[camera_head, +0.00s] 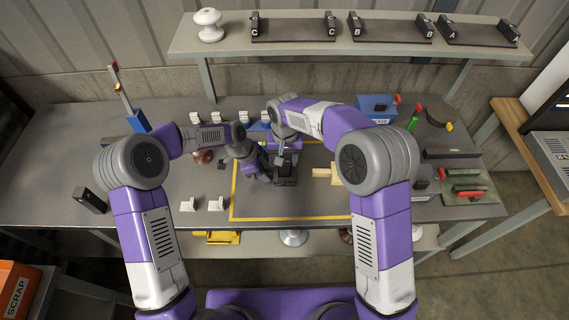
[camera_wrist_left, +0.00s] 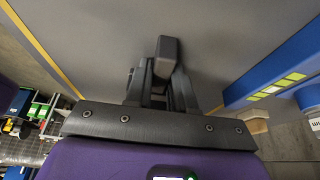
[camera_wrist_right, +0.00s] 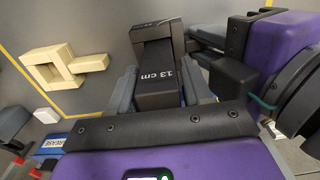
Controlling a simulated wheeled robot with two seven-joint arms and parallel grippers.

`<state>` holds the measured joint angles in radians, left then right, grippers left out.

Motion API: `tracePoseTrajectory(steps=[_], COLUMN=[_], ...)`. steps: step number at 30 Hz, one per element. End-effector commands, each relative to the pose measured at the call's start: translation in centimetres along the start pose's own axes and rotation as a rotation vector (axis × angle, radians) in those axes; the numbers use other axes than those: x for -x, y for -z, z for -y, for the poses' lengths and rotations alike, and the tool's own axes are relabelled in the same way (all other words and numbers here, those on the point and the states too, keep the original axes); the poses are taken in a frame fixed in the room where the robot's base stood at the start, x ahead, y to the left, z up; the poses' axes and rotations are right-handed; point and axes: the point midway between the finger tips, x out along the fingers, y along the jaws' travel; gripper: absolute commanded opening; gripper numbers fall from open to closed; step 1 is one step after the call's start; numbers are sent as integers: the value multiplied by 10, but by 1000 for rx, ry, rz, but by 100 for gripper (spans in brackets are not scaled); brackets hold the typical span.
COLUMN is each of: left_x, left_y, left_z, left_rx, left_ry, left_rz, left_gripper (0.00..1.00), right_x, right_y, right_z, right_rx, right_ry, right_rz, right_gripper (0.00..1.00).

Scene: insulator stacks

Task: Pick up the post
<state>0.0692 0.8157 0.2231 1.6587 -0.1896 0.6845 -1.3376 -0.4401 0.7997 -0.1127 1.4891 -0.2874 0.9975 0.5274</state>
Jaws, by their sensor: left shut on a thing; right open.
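A dark post marked 13 cm (camera_wrist_right: 158,88) fills the middle of the right wrist view. In the head view a dark upright block (camera_head: 286,168) by my grippers appears to be this post. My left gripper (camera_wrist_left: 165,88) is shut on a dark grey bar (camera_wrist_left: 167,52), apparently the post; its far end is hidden. My right gripper (camera_wrist_right: 160,95) is open, with its fingers on either side of the marked face. I cannot tell whether they touch it. My left gripper also shows at the right of the right wrist view (camera_wrist_right: 215,55), close beside the post.
A cream block with a square opening (camera_wrist_right: 65,68) lies on the yellow-outlined mat; it also shows in the head view (camera_head: 326,174). A blue box (camera_head: 376,106) stands at the back right.

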Motion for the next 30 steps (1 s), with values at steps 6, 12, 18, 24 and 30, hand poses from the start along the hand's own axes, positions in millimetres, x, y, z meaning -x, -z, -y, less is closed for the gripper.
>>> tracePoseTrajectory(steps=[6,12,18,24,30], left_x=[0,0,0,0,0], left_y=[1,1,1,0,0], left_z=[0,0,0,0,0], left_rx=[-1,-1,-1,0,0], left_ry=[1,1,1,1,1], left_rz=[-1,-1,-1,-1,0], left_gripper=[0,0,0,0,0], right_x=[0,1,3,29,70], right_y=[0,0,0,1,1], right_z=[0,0,0,1,2], right_rx=[0,0,0,1,0], right_ry=[0,1,1,3,3], right_rz=[0,-1,-2,-5,-5], right_gripper=[29,4,4,4,4])
